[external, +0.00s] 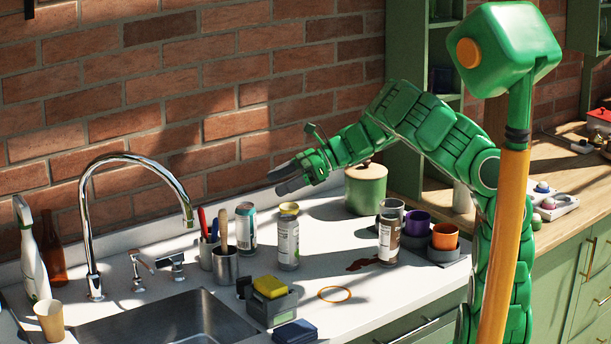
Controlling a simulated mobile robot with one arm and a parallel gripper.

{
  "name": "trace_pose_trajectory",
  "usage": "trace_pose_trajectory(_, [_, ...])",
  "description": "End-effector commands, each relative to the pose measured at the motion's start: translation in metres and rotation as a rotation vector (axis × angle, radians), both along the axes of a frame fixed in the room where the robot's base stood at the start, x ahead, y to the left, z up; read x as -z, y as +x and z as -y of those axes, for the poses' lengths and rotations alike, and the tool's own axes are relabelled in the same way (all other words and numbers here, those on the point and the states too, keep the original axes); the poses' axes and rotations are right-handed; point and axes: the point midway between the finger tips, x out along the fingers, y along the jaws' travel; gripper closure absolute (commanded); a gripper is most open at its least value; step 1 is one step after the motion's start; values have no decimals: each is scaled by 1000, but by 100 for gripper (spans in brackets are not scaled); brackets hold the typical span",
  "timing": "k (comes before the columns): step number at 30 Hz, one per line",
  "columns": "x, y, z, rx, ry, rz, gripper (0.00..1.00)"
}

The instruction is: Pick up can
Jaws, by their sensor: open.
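Three cans stand upright on the white counter (345,240). A teal and silver can (246,228) is at the left, near the wall. A silver can with a white label and a yellowish top (288,240) stands just right of it. A third can, silver with a brown and white label (389,238), stands further right, beside a dark brown spill (362,264). My gripper (280,181) is open and empty. It is raised above the counter, pointing left, above and apart from the cans. The picture does not show which can is meant.
A sink (165,325) with a tall curved faucet (130,160) lies left. A utensil cup (225,265) and sponge caddy (271,303) stand near the cans. A green canister (366,188) is behind, and purple (417,223) and orange (445,236) cups are right.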

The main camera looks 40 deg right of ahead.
Motion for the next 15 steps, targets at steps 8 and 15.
trace_pose_trajectory(8, [-46,0,0,-3,-2,4,14])
trace_pose_trajectory(15, [-78,14,3,45,12,39,14])
